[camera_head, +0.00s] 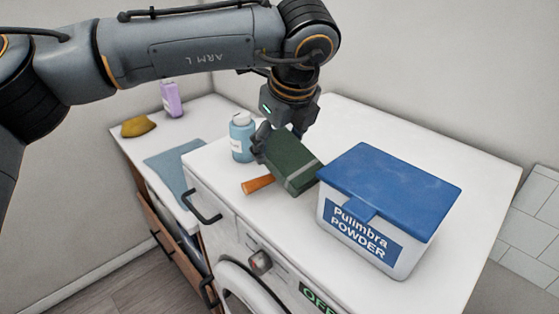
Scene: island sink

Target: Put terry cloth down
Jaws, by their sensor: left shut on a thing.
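A dark green, block-shaped folded piece with a pale grey stripe, which looks like the terry cloth (289,160), is tilted above the white worktop beside the blue-lidded box. My left gripper (276,138) points down from above and is shut on its upper left end. The gripper and the cloth hide part of the worktop behind them. I cannot tell whether the cloth's lower edge touches the worktop. My right gripper is not in view.
A powder box with a blue lid (390,184) stands close right of the cloth. An orange-brown handle (258,184) lies at the front edge. A blue bottle (242,137) stands behind left. A flat blue cloth (172,162), yellow sponge (138,126) and purple bottle (171,99) are farther left. Free worktop lies behind the box.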

